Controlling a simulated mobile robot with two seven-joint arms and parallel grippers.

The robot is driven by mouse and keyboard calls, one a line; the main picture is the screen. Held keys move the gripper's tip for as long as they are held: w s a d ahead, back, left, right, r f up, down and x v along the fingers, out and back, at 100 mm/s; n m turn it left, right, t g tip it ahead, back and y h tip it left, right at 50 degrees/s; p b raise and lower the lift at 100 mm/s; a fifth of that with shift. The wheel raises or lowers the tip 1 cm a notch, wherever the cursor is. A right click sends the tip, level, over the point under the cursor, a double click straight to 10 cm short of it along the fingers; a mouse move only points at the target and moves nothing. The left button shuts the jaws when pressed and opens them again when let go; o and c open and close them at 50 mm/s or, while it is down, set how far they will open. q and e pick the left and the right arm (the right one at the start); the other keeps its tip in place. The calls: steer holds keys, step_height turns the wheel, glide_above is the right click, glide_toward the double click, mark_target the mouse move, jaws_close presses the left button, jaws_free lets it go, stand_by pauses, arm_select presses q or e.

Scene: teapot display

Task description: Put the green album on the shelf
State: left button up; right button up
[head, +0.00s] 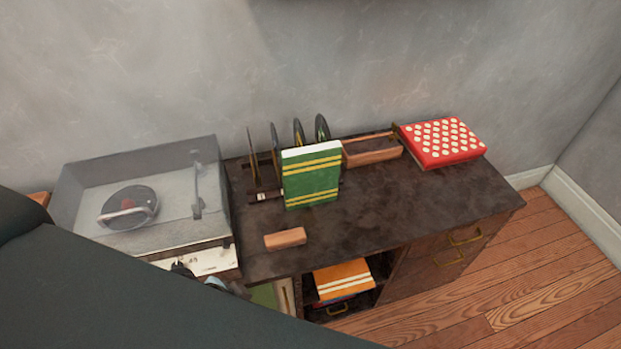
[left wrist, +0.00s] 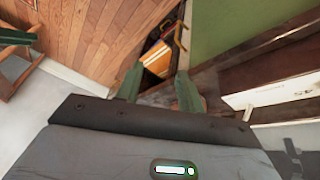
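The green album (head: 312,180), with yellow stripes and a white top edge, stands upright on the dark cabinet top (head: 400,205), in front of a record rack. The shelf (head: 362,301) is the open compartment in the cabinet front; an orange album with white stripes (head: 342,279) lies in it. The orange album also shows in the left wrist view (left wrist: 157,62). My left gripper (left wrist: 158,90) has its fingers apart with nothing between them. In the head view it is mostly hidden by my arm, near the record player's front, away from the green album. My right gripper is not in view.
A record player (head: 130,205) with a clear lid stands at left. A tan block (head: 285,239) lies on the cabinet's front part. A wooden tray (head: 370,154) and a red dotted box (head: 442,141) sit at the back right. A plain green panel (head: 263,296) is left of the shelf.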

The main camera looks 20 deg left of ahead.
arm_select(q)
steer(key=s+a+f+n+t, duration=0.1)
steer(key=s+f+n+t, duration=0.2)
steer(key=f, duration=0.9)
steer(key=s+t, duration=0.1)
steer(key=t, duration=0.1)
steer(key=shift+s+f+t+y, duration=0.25)
steer(key=shift+t+y, duration=0.05)
steer(key=shift+y, duration=0.1)
steer(key=shift+s+a, duration=0.1)
